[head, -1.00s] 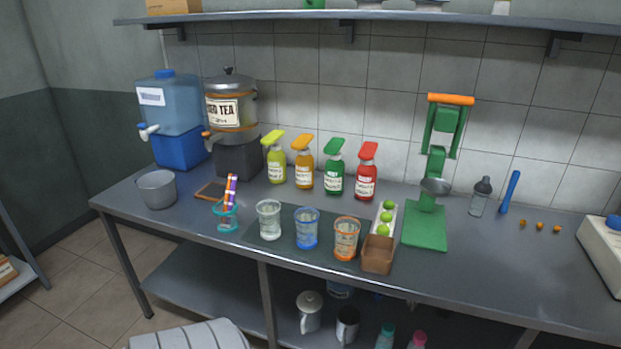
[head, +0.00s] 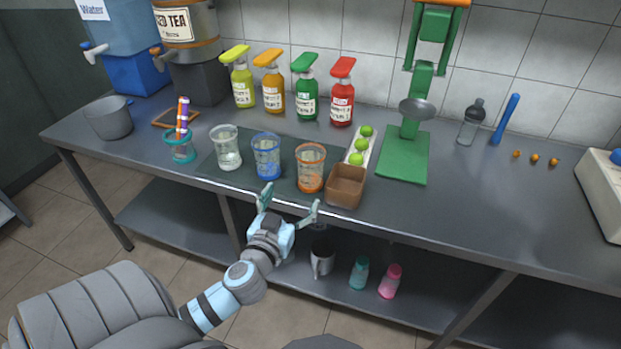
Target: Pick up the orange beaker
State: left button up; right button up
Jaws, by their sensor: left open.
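The orange beaker (head: 310,168) is a clear cup with orange rims, standing upright on the dark mat near the table's front edge. The blue beaker (head: 267,156) stands just left of it, and a clear beaker (head: 227,149) stands further left. A brown box (head: 346,187) sits close on its right. My left gripper (head: 291,205) is open and empty at the table's front edge, in front of and below the orange and blue beakers. Its fingers are spread apart, with no beaker between them. My right gripper is not in view.
A white tray of green limes (head: 361,146) lies behind the box, with a green press (head: 408,140) to the right. Several pump bottles (head: 305,92) stand behind the beakers. A teal cup (head: 180,147) with sticks stands left. The right front table is clear.

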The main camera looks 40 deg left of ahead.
pick_arm(q)
notch_tip(320, 180, up, 3)
jog(key=t, duration=0.1)
jog(key=p, duration=0.2)
send_near(315, 145)
jog(key=x, duration=0.6)
jog(key=shift+w+a+f+b, duration=0.1)
jog(key=shift+w+a+b, duration=0.05)
jog(key=shift+w+b, duration=0.2)
jog(key=shift+s, duration=0.1)
jog(key=c, duration=1.4)
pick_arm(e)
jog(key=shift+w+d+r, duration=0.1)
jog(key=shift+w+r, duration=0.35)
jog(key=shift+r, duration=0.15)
